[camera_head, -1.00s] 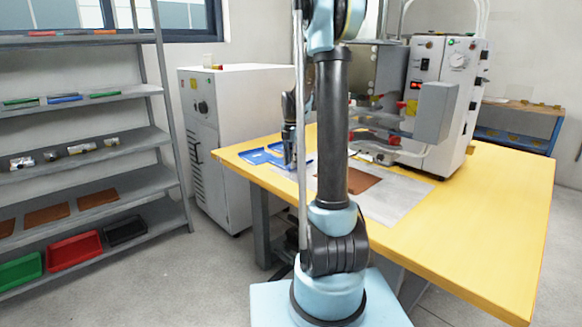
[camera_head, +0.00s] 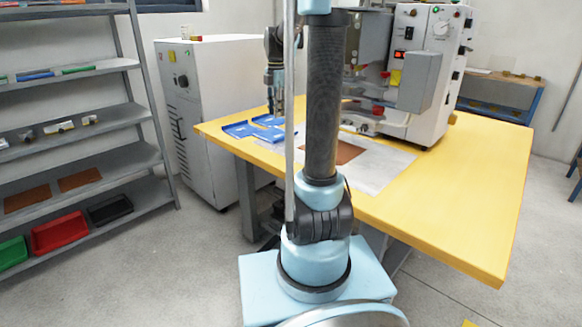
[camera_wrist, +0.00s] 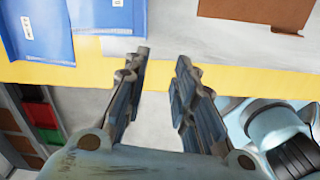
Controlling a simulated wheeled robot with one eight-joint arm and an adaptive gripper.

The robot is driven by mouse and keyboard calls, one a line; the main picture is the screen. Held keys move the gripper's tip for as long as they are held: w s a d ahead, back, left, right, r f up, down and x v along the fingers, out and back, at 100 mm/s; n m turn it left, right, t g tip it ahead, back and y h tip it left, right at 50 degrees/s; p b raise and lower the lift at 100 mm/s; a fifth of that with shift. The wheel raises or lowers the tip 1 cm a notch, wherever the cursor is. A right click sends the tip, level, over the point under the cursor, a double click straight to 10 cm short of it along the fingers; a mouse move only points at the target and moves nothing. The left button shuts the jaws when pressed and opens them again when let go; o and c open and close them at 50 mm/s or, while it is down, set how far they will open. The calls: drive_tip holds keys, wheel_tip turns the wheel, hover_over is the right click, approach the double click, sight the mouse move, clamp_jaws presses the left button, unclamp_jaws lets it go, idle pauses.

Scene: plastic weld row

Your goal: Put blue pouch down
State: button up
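Blue pouches lie flat on the yellow table (camera_head: 470,190) near its left front edge. One blue pouch (camera_head: 268,134) with a white label shows below my gripper in the head view. In the wrist view, a labelled blue pouch (camera_wrist: 38,32) lies at upper left, with another blue piece (camera_wrist: 112,14) beside it. My gripper (camera_head: 274,112) is above the pouches in the head view. In the wrist view, my gripper (camera_wrist: 162,56) has its two fingers apart with nothing between them, over the table edge. My arm hides part of the table.
A brown sheet (camera_head: 338,152) lies on a grey mat (camera_head: 385,168) at the middle of the table. The welding machine (camera_head: 425,75) stands behind it. A white cabinet (camera_head: 215,100) stands left of the table, and a shelf (camera_head: 80,110) further left. The table's right side is clear.

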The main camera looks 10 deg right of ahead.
drive_tip(key=s+m, duration=0.6)
drive_tip(key=s, duration=0.6)
drive_tip(key=s+f+m+t, duration=0.1)
drive_tip(key=s+f+m, duration=0.6)
drive_tip(key=s, duration=0.4)
drive_tip(key=s+f+m+t, duration=0.1)
drive_tip(key=s+f+m, duration=0.6)
drive_tip(key=s+m, duration=0.2)
drive_tip(key=shift+s+f+m, duration=0.25)
drive_tip(key=shift+s+m, duration=0.05)
drive_tip(key=shift+s, duration=0.95)
drive_tip(key=shift+a, duration=0.1)
